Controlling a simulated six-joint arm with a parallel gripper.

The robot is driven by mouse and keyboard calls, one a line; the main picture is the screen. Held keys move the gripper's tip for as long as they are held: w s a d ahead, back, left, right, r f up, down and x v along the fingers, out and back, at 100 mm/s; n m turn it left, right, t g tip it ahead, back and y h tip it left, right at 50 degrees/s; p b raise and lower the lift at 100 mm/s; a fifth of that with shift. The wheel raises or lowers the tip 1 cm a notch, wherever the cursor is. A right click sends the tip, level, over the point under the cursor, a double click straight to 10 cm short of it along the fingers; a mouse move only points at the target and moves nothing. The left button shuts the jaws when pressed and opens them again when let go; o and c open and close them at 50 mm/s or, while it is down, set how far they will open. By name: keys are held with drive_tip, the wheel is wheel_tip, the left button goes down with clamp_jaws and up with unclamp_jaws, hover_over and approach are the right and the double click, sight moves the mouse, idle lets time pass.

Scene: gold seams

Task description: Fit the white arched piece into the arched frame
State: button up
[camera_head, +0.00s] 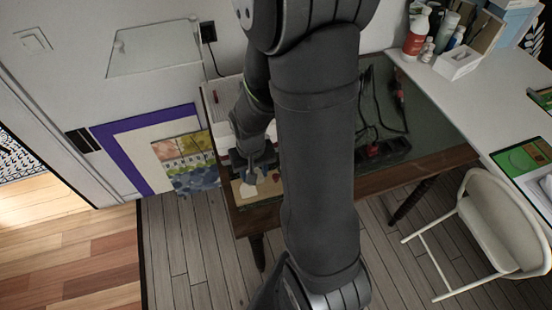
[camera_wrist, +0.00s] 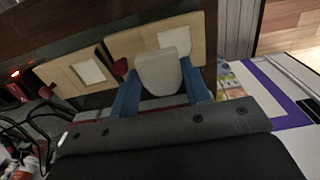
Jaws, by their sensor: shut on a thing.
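The white arched piece (camera_wrist: 157,72) stands between the blue fingers of my gripper (camera_wrist: 160,88), rounded end down in the wrist view. My gripper is shut on it. Behind it in the wrist view lies a pale wooden board (camera_wrist: 128,42) with a whitish four-sided patch (camera_wrist: 178,40). A second pale board (camera_wrist: 55,76) with a similar patch lies to the left. I cannot tell which board is the arched frame; no arched opening shows clearly. In the head view my gripper (camera_head: 255,168) holds the white piece (camera_head: 248,189) over a pale board (camera_head: 270,188) near the table's front left.
The dark-topped table (camera_head: 425,125) has cables and a red-and-black item (camera_head: 385,150) toward its right. Red knobs (camera_wrist: 120,67) sit by the boards. A white chair (camera_head: 490,215) stands right of the table. My arm hides the table's middle in the head view.

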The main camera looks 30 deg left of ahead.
sight(248, 192)
drive_tip(key=shift+s+a+f, duration=0.25)
drive_tip(key=shift+s+a, duration=0.5)
drive_tip(key=shift+a, duration=0.25)
drive_tip(key=shift+f, duration=2.6)
drive_tip(key=shift+f, duration=0.45)
drive_tip(key=o, duration=1.1)
wheel_tip(248, 192, up, 7)
drive_tip(key=shift+f, duration=0.1)
drive_tip(key=shift+f, duration=3.25)
